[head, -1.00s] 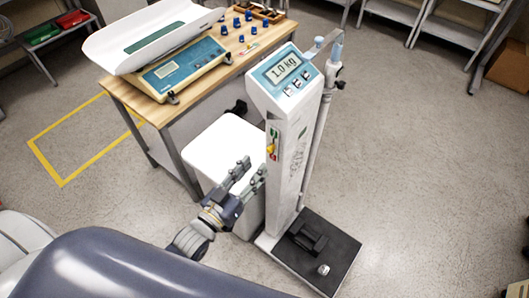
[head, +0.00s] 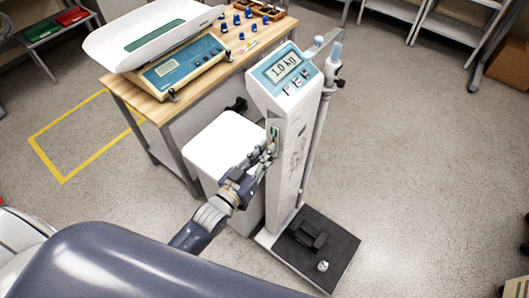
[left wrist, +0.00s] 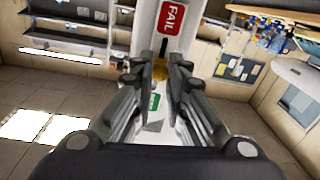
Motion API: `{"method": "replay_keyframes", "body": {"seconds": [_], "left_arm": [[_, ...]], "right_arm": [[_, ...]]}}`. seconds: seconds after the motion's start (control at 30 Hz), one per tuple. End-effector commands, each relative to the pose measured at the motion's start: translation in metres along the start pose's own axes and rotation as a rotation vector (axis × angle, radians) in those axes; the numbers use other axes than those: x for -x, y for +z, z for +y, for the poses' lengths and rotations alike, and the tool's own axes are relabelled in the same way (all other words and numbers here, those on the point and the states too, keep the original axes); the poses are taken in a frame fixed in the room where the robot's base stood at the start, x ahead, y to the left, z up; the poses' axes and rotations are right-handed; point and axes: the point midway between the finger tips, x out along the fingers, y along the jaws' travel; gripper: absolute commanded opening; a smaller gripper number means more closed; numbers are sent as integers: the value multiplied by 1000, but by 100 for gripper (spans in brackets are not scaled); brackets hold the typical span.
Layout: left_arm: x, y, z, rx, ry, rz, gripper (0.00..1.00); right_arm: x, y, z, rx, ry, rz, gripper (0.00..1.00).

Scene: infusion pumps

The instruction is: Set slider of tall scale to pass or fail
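The tall scale (head: 293,150) stands upright, its display reading 1.0 kg. A strip with a green label and a red FAIL label (left wrist: 171,17) runs along its column. The yellow slider (left wrist: 159,72) lies between these labels; the green label (left wrist: 154,102) shows lower in the left wrist view. My left gripper (head: 268,152) is at the strip, its fingers either side of the slider with little gap. It also shows in the left wrist view (left wrist: 161,68). The fingers hide most of the slider in the head view. My right gripper is not in view.
A wooden table (head: 150,98) with a baby scale (head: 178,66) and several blue weights stands behind left. A white box (head: 226,145) stands close beside the column. The scale's black platform (head: 335,245) holds a small weight. Floor to the right is clear.

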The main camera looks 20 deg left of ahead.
Motion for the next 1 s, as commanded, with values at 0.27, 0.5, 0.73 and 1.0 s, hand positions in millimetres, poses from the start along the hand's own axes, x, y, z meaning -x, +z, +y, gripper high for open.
{"method": "replay_keyframes", "body": {"seconds": [0.27,0.5,0.73,1.0], "left_arm": [[0,-3,0,0,0,0,0],[0,-28,4,-1,0,1,0],[0,-40,6,0,0,2,0],[-1,-41,6,-1,1,7,20]], "right_arm": [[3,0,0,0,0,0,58],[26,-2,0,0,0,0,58],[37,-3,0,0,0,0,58],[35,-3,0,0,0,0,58]]}}
